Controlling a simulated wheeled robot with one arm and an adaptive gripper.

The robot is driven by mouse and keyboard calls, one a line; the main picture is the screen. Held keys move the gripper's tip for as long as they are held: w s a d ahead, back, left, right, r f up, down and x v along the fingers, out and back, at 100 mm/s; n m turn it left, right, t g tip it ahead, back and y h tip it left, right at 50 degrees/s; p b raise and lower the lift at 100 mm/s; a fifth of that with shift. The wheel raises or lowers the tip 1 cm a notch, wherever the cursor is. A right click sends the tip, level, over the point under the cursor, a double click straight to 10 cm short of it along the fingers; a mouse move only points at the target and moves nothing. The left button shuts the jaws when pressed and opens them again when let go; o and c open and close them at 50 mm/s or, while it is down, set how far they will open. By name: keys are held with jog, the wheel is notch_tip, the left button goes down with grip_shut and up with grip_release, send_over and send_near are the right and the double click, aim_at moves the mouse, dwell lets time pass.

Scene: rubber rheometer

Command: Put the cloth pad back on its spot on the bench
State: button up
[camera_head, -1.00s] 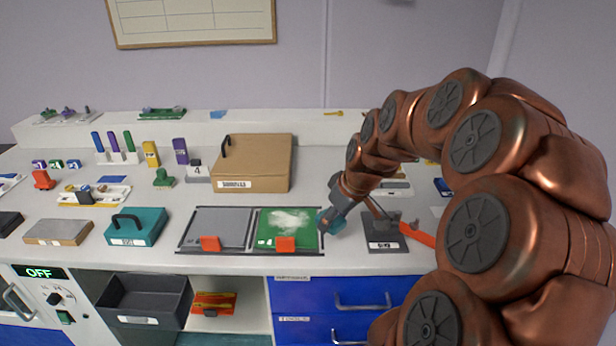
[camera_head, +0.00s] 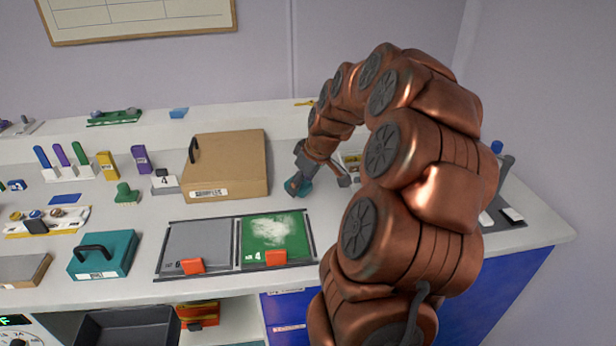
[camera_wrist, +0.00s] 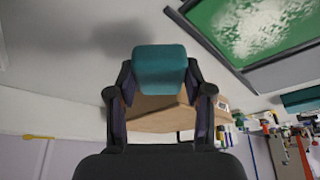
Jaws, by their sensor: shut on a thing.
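The cloth pad is a small teal block (camera_wrist: 159,68) held between the fingertips of my gripper (camera_wrist: 160,90) in the wrist view. In the head view the teal pad (camera_head: 304,189) shows at the end of my gripper (camera_head: 300,182), just right of the tan box. The bench top (camera_wrist: 60,80) lies beyond the pad, with a soft shadow on it. Whether the pad touches the bench cannot be told. I cannot make out a marked spot for the pad; my arm hides part of the bench at right.
A tan lidded box (camera_head: 235,160) stands left of my gripper. In front lie a grey plate (camera_head: 197,250) and a powdered green plate (camera_head: 285,232) with orange clips. A teal handled box (camera_head: 103,258) is further left. Bare bench lies between green plate and gripper.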

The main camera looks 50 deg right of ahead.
jog(key=w+d, duration=0.1)
jog(key=d, duration=0.1)
jog(key=w+d+p, duration=0.1)
jog(key=d, duration=0.1)
jog(key=w+d, duration=0.1)
jog(key=d, duration=0.1)
jog(key=shift+w+d+f, duration=0.35)
jog(key=shift+w+f, duration=0.05)
jog(key=shift+f+p, duration=0.7)
jog(key=shift+f, duration=1.05)
jog(key=shift+f, duration=0.15)
jog(key=o, duration=1.2)
